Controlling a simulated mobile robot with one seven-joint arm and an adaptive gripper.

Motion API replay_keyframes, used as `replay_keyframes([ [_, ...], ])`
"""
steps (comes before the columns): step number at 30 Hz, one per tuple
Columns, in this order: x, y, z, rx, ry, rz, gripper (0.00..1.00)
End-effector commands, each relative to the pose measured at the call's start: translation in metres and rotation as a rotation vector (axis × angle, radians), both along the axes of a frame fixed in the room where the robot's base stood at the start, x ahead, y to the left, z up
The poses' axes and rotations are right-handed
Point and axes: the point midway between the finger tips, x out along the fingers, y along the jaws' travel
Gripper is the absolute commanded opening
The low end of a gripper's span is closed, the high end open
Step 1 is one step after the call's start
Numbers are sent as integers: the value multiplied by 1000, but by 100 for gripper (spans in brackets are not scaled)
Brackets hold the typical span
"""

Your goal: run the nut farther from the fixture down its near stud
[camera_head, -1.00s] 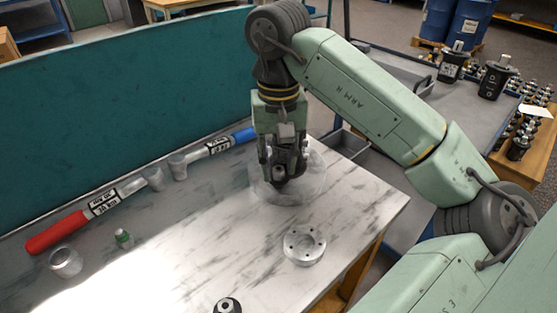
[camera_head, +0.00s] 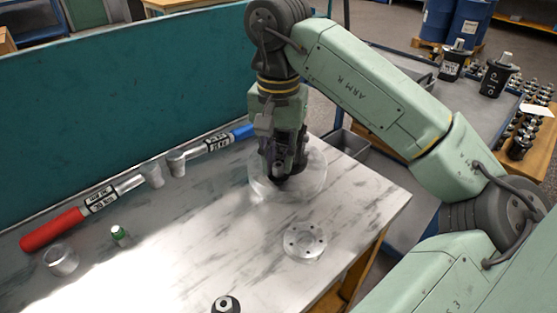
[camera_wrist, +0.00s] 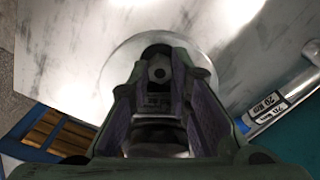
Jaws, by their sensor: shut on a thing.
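My gripper (camera_head: 284,178) points down over a clear round fixture (camera_head: 314,188) near the back right of the marble-topped table. In the wrist view, my gripper's fingers (camera_wrist: 158,82) are closed on a small dark round part with a pale centre, which looks like the nut (camera_wrist: 159,72) around a stud end. The fingers and hand hide most of the nut and stud in the head view. How far down the nut sits on its stud cannot be seen, and no second nut can be made out. The fixture's pale disc (camera_wrist: 118,62) shows around the fingers.
A clear flange with holes (camera_head: 305,242) lies in front of the fixture. A red-handled torque wrench (camera_head: 60,228) and a blue-handled one (camera_head: 225,141) lie along the teal panel (camera_head: 120,110).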

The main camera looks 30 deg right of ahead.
Motion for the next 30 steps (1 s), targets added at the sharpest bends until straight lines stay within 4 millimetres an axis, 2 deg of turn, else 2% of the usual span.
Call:
replay_keyframes([
  [3,0,0,-1,0,0,-72,0],
  [12,0,0,0,1,1,-92,0],
  [21,0,0,-2,-1,-1,-434,0],
  [29,0,0,-1,2,0,-479,0],
  [30,0,0,-1,2,0,-479,19],
])
